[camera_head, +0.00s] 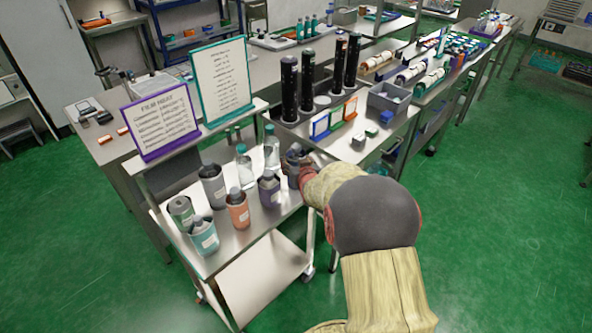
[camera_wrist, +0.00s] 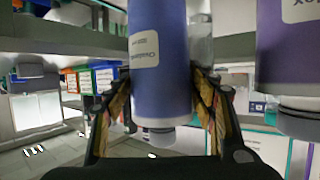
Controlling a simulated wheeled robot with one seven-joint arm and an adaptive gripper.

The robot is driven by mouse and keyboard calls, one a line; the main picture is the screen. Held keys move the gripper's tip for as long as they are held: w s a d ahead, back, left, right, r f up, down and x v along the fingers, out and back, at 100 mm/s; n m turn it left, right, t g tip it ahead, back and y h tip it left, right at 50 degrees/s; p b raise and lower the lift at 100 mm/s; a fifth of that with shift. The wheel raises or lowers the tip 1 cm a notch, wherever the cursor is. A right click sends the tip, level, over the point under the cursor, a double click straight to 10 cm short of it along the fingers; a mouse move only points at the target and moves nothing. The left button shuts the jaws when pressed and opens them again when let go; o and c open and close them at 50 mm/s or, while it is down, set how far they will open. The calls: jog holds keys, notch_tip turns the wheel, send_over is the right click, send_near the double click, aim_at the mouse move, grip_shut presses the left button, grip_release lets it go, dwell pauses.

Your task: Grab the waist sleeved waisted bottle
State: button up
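A blue sleeved bottle (camera_wrist: 158,65) with a white label is between the two fingers of my gripper (camera_wrist: 162,95) in the wrist view. It appears with its neck and cap toward the bottom of that picture. The fingers lie close along both sides; I cannot tell whether they press on it. In the head view my gripper (camera_head: 300,160) is over the right edge of the cart top and mostly hides this bottle (camera_head: 293,180). A purple sleeved bottle (camera_head: 269,190) stands just left of it and also shows in the wrist view (camera_wrist: 288,65). Waist shapes are hidden under the sleeves.
An orange sleeved bottle (camera_head: 238,211), a teal one (camera_head: 203,238), a grey one (camera_head: 213,188) and a green-and-grey one (camera_head: 181,212) share the cart top (camera_head: 237,247). Clear bottles (camera_head: 271,150) stand behind. A bench with black cylinders (camera_head: 289,88) adjoins at right.

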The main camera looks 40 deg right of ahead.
jog(key=c, duration=1.2)
jog(key=shift+c, duration=0.3)
jog(key=shift+r, duration=0.1)
